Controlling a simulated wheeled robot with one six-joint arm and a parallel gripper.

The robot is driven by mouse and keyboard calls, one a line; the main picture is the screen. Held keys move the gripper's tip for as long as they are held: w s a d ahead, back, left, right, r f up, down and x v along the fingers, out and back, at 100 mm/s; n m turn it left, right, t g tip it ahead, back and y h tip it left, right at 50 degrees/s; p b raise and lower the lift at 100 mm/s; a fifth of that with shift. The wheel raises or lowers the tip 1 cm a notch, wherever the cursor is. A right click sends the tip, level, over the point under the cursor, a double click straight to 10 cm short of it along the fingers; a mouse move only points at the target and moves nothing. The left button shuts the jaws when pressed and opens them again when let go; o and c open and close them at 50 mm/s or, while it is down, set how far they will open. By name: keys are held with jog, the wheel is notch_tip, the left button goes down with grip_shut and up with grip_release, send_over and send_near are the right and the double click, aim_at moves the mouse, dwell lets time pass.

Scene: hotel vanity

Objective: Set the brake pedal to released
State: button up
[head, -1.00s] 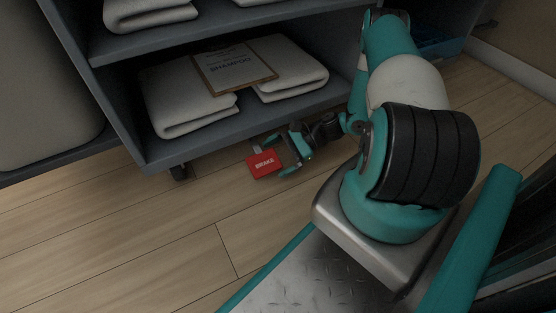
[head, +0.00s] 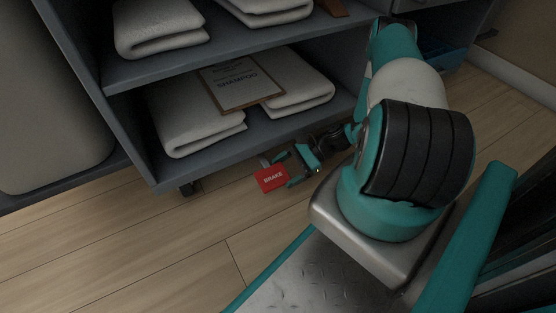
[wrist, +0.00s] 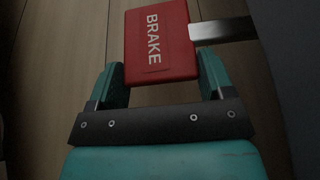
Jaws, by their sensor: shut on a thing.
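The brake pedal (head: 271,178) is a red block with white BRAKE lettering, low over the floor in front of the shelf unit's bottom edge. In the wrist view the pedal (wrist: 160,40) fills the space between the fingers, and a flat metal bar (wrist: 222,30) runs from its side to the right. My gripper (head: 287,171) reaches it from the right, teal fingers on either side. In the wrist view my gripper (wrist: 161,72) is shut on the pedal's near part. I cannot tell how far the pedal is tilted.
A dark grey shelf unit (head: 215,150) stands just behind the pedal, with a dark caster (head: 189,187) under it. Folded white towels (head: 195,117) and a clipboard marked SHAMPOO (head: 240,84) lie on its lower shelf. The wooden floor (head: 140,250) at front left is clear.

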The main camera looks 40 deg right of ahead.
jog(key=shift+r+p, duration=1.45)
jog(key=shift+p, duration=0.35)
jog(key=shift+d, duration=0.1)
jog(key=o, duration=1.3)
jog(key=shift+f, duration=0.1)
jog(key=p+v, duration=0.6)
jog(key=v, duration=1.1)
jog(key=shift+s+d, duration=0.15)
jog(key=shift+s, duration=0.05)
jog(key=shift+s, duration=0.15)
